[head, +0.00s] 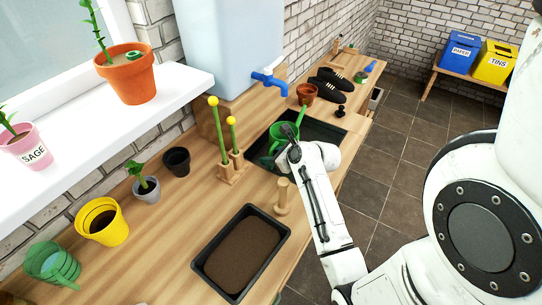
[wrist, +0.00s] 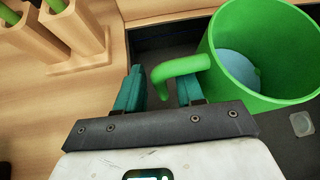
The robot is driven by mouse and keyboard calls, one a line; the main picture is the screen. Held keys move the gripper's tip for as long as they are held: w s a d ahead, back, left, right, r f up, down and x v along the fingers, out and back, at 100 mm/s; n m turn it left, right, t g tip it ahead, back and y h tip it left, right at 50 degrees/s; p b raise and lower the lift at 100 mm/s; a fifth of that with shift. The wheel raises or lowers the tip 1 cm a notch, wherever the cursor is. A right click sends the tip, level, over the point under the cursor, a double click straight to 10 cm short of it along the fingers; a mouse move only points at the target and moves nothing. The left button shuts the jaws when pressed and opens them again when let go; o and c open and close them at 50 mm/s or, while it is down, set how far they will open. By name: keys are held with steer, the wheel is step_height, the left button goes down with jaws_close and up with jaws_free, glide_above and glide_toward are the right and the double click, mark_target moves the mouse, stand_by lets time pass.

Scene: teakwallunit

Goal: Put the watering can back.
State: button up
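The green watering can (head: 282,132) stands in a black tray (head: 331,135) below the blue tap. Its spout points up and to the right. In the wrist view the can (wrist: 250,55) fills the upper right, with a pale blue surface inside. Its curved handle (wrist: 178,68) reaches left between my fingers. My gripper (wrist: 160,92) is open, with a finger on each side of the handle and small gaps visible. In the head view my gripper (head: 289,152) is at the can's near side, partly hiding it.
A wooden holder (head: 231,170) with two yellow-topped green sticks stands left of the tray. A wooden peg (head: 283,197) and soil tray (head: 241,250) are nearer. A blue tap (head: 268,83) overhangs the tray's back. Pots line the bench's left side.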

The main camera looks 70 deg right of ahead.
steer(key=shift+o, duration=0.3)
steer(key=shift+r, duration=0.1)
steer(key=shift+s+r, duration=0.15)
steer(key=shift+s, duration=0.05)
steer(key=v, duration=1.1)
steer(key=shift+s, duration=0.2)
